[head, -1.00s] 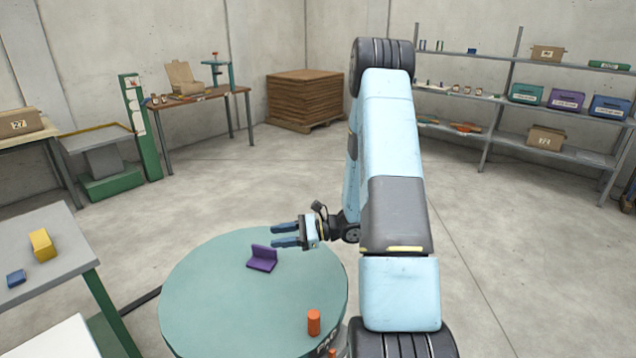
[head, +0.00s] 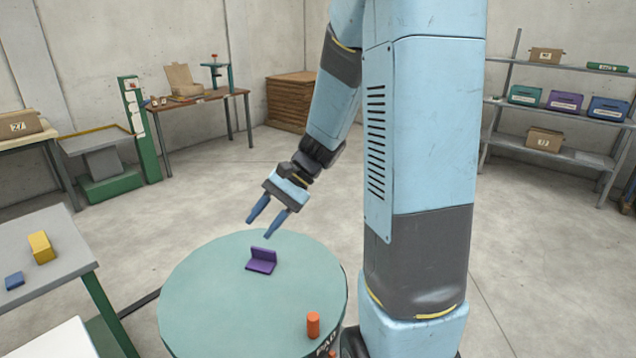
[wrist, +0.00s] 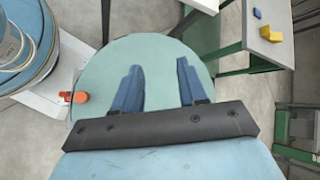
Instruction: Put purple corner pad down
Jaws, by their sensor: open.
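The purple corner pad (head: 261,261) is an L-shaped piece resting on the round green turntable (head: 200,300), with one flange flat and one upright. My gripper (head: 258,228) is open and empty, above the pad and apart from it, with its fingers pointing down toward the left. In the wrist view my gripper's two blue fingers (wrist: 157,82) are spread over the green disc (wrist: 150,50). The pad does not show in the wrist view.
An orange cylinder (head: 313,324) stands near the turntable's front right edge. A grey table (head: 60,250) at left holds a yellow block (head: 41,247) and a blue block (head: 14,281). The turntable's left part is clear.

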